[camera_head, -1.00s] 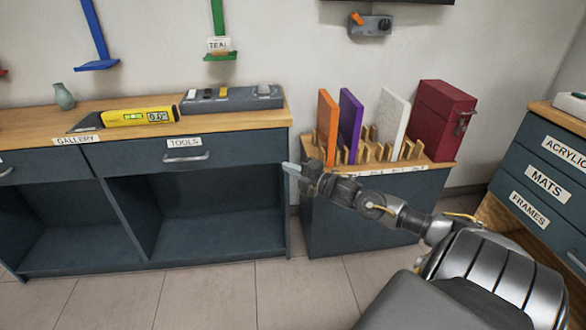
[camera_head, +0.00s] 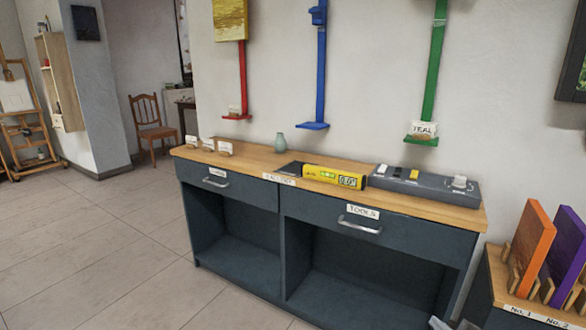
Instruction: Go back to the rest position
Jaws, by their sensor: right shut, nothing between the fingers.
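Only the tip of my right gripper (camera_head: 441,323) shows, at the bottom edge right of centre. It is shut and empty, in front of the lower right of the dark cabinet (camera_head: 384,243). The rest of my right arm is out of the picture. My left gripper is not in view.
A rack with an orange panel (camera_head: 530,247) and a purple panel (camera_head: 565,255) stands at right.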

